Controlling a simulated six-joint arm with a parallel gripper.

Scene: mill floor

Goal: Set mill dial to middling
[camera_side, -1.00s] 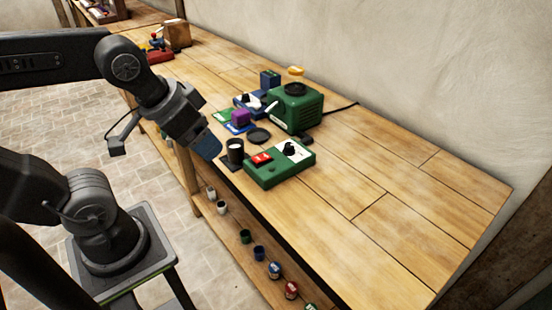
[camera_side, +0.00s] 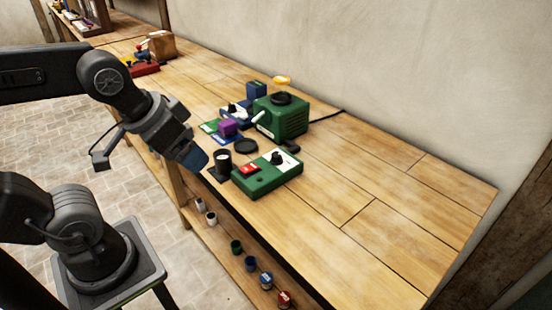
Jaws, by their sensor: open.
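The green control box (camera_side: 266,180) lies on the bench near its front edge. It carries a black dial knob (camera_side: 278,158) on a white plate and a red switch (camera_side: 249,169). The dial's markings are too small to read, so I cannot tell its setting. The green mill (camera_side: 281,119) stands behind the box, with a black top and a pale handle. My gripper (camera_side: 197,160) is at the bench's front edge, left of the box and apart from the dial. It is open with nothing seen in it; its fingers are hard to make out.
A dark cup (camera_side: 222,160) stands between my gripper and the box. A black disc (camera_side: 245,146), a purple block (camera_side: 228,127) and a blue device (camera_side: 236,112) lie behind. Several small pots sit on the lower shelf. The bench's right side (camera_side: 370,210) is clear.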

